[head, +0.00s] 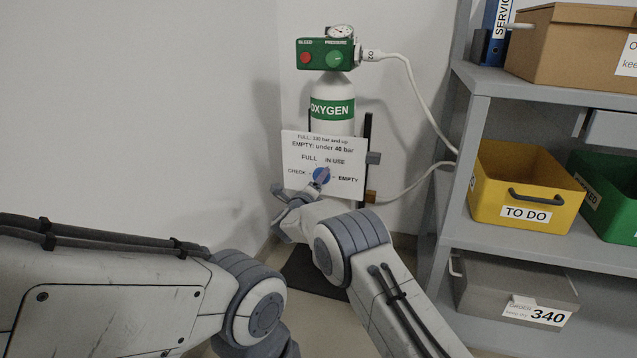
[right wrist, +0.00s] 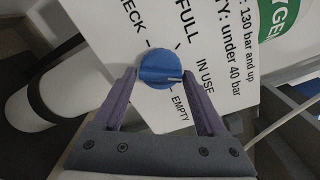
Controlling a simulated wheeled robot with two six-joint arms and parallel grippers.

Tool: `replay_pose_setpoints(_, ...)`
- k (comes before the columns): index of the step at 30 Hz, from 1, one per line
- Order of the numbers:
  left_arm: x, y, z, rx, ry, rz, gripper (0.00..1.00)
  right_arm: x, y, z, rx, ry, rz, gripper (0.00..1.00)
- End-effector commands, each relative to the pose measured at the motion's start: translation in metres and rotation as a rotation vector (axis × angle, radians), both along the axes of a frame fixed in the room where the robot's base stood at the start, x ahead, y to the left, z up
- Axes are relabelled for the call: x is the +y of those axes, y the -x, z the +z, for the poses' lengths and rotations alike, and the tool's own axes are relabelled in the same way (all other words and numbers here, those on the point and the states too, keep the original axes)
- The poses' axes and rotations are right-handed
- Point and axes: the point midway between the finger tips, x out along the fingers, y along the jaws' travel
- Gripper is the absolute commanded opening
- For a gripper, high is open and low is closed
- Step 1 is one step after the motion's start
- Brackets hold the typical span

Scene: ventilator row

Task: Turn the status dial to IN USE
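The blue status dial (head: 321,176) sits low on a white placard (head: 340,148) marked CHECK, FULL, IN USE and EMPTY. The dial also shows in the right wrist view (right wrist: 160,69); the white line on its ridge points roughly toward IN USE. My right gripper (right wrist: 159,72) is open, with one fingertip on each side of the dial, at the two ends of its ridge. The fingertips are very near its rim; whether they touch it I cannot tell. The right gripper partly hides the placard's lower edge in the head view. My left gripper is out of view.
A white oxygen cylinder (head: 332,88) with a green valve block (head: 325,55) stands behind the placard. A white hose (head: 410,85) runs right toward a grey shelf (head: 490,80) with a yellow bin (head: 530,160). Bare wall lies to the left.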

Motion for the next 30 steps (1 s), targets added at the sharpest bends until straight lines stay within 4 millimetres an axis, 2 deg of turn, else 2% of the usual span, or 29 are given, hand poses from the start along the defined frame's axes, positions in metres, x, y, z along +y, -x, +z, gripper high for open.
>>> replay_pose_setpoints(14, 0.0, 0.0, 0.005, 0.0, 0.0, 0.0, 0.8, 0.003, 0.005, 0.003, 0.0, 0.001, 0.003, 0.96)
replay_pose_setpoints(20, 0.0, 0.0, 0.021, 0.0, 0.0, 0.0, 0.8, 0.012, 0.031, 0.006, 0.002, 0.004, 0.005, 0.96)
replay_pose_setpoints(30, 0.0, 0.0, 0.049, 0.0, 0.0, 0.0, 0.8, 0.03, 0.088, 0.003, 0.002, 0.002, 0.003, 0.96)
